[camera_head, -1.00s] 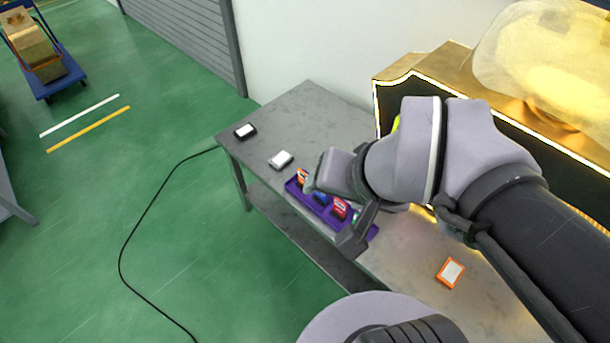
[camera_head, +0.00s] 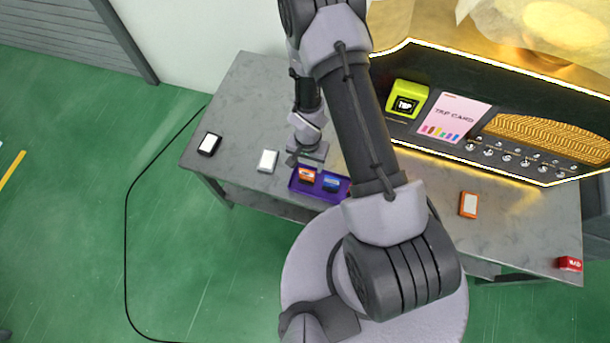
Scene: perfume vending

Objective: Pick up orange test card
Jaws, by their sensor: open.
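A small orange card or box (camera_head: 308,175) with a pale marking stands in the purple tray (camera_head: 320,195) on the grey table, beside a blue one (camera_head: 331,183). A separate flat orange-edged piece with a white face (camera_head: 469,204) lies on the table to the right of my arm. I cannot tell from looks alone which is the test card. My gripper (camera_head: 305,159) is open and empty. It is just behind the tray's left part, near the orange item, and appears apart from it. My arm hides the tray's right part.
On the grey table (camera_head: 245,95), a black-edged white piece (camera_head: 209,144) and a white piece (camera_head: 267,161) lie left of the tray. A red box (camera_head: 570,264) is at the right end. The vending panel (camera_head: 480,160) stands behind, with a yellow-green box (camera_head: 408,98).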

